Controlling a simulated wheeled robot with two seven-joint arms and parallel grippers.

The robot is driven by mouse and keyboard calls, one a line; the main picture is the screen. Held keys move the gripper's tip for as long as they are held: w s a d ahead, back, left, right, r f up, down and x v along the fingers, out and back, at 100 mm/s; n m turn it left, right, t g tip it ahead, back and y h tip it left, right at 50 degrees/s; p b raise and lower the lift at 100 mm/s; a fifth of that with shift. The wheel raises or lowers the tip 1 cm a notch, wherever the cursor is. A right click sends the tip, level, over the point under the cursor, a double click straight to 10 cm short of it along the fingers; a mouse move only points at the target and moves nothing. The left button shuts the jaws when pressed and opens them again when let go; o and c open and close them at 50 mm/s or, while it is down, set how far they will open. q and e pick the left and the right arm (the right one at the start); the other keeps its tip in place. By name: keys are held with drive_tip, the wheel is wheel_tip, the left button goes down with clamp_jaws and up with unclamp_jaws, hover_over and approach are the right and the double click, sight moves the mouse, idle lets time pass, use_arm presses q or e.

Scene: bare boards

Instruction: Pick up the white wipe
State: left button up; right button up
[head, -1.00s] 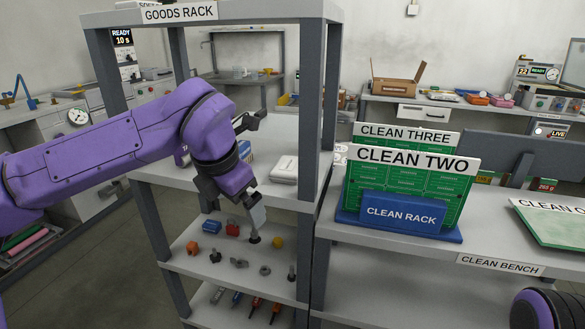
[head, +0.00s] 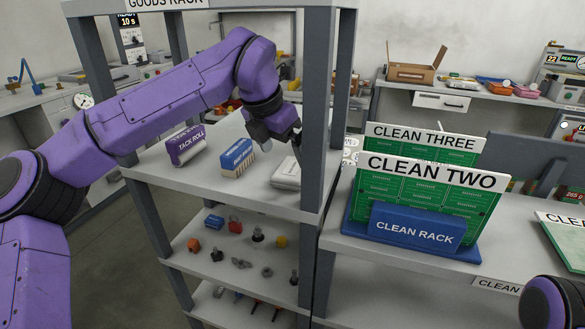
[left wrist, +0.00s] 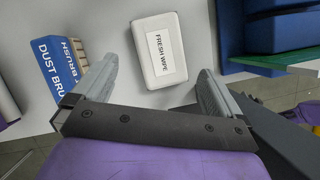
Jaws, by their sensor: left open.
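The white wipe (head: 287,174) is a white block-like pack lying on the upper rack shelf, close to the right front post. In the left wrist view the wipe (left wrist: 158,42) shows its "FRESH WIPE" label, beyond and between the finger ends. My left gripper (head: 277,142) is open and empty, above the shelf just over and behind the wipe. In the left wrist view its two grey fingers (left wrist: 158,75) are spread apart, with no contact with the wipe visible. My right gripper is out of view.
A blue dust brush (head: 238,158) and a purple tack roll (head: 186,145) lie left of the wipe. The grey rack post (head: 319,120) stands close on the right. The clean rack (head: 415,226) with green boards is on the bench beyond it. Small parts lie on the lower shelf.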

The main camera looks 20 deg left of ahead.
sight(292, 167)
use_arm(q)
drive_tip(key=x, duration=0.5)
drive_tip(key=shift+w+f, duration=0.1)
drive_tip(key=shift+w, duration=0.05)
drive_tip(key=c, duration=0.9)
drive_tip(key=shift+c, duration=0.2)
drive_tip(key=shift+r, duration=0.3)
drive_tip(key=shift+c, duration=0.6)
wheel_tip(292, 167, up, 3)
drive_tip(key=shift+d+r, duration=0.1)
drive_tip(key=shift+r, duration=0.05)
drive_tip(key=s+a+b, duration=0.1)
drive_tip(key=s+a, duration=0.1)
drive_tip(key=s, duration=0.3)
drive_tip(key=s+a+b, duration=0.1)
drive_tip(key=s+a, duration=0.1)
drive_tip(key=s, duration=0.4)
drive_tip(key=s+a+b, duration=0.1)
drive_tip(key=s+a, duration=0.2)
drive_tip(key=s, duration=0.2)
drive_tip(key=shift+s+a+b, duration=0.1)
drive_tip(key=shift+s+b, duration=0.25)
